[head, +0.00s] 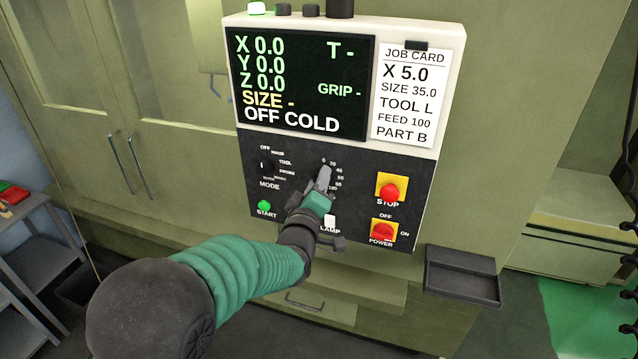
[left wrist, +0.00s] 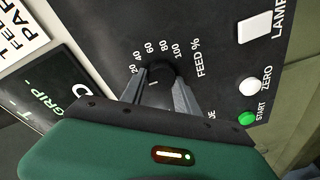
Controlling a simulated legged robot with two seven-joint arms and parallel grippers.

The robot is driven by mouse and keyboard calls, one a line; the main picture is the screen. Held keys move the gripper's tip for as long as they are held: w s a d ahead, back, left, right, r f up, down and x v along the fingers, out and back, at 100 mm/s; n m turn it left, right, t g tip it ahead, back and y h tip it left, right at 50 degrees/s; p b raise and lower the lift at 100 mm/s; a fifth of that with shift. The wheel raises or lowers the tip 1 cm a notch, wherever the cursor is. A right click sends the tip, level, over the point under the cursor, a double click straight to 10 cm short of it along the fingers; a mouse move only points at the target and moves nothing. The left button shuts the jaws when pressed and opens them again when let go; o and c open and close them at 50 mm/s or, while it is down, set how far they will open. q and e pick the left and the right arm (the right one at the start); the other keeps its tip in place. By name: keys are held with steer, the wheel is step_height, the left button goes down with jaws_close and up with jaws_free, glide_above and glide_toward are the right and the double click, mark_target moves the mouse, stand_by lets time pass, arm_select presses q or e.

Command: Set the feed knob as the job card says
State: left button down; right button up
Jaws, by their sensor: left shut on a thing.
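The job card (head: 409,95) reads X 5.0, SIZE 35.0, TOOL L, FEED 100, PART B. The black feed knob (left wrist: 163,73) is on the dark panel, with an arc of numbers up to 100 and the label FEED %. My left gripper (head: 322,180) is shut on the knob and covers it in the head view. In the left wrist view, its grey fingers (left wrist: 160,88) lie on either side of the knob. A short pale mark shows on the knob, but I cannot tell which number it points to. My right gripper is not in view.
The screen (head: 298,85) reads OFF COLD. A dark empty tray (head: 463,276) sits at lower right.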

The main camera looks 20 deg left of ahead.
arm_select(q)
steer(key=shift+d+f+m+h+b, duration=0.15)
steer(key=shift+m+h+b, duration=0.5)
steer(key=shift+m+b, duration=4.05)
steer(key=shift+a+f+m+h+b, duration=0.1)
steer(key=shift+f+m+h+b, duration=0.35)
steer(key=shift+m+b, duration=4.25)
steer(key=shift+d+m+h+b, duration=0.1)
steer(key=shift+m+h+b, duration=0.7)
steer(key=shift+m+b, duration=3.9)
steer(key=m+p, duration=0.4)
steer(key=shift+m, duration=0.3)
steer(key=c, duration=1)
jaws_free()
steer(key=shift+o, duration=0.5)
steer(key=shift+w+r, duration=0.1)
steer(key=shift+r, duration=0.1)
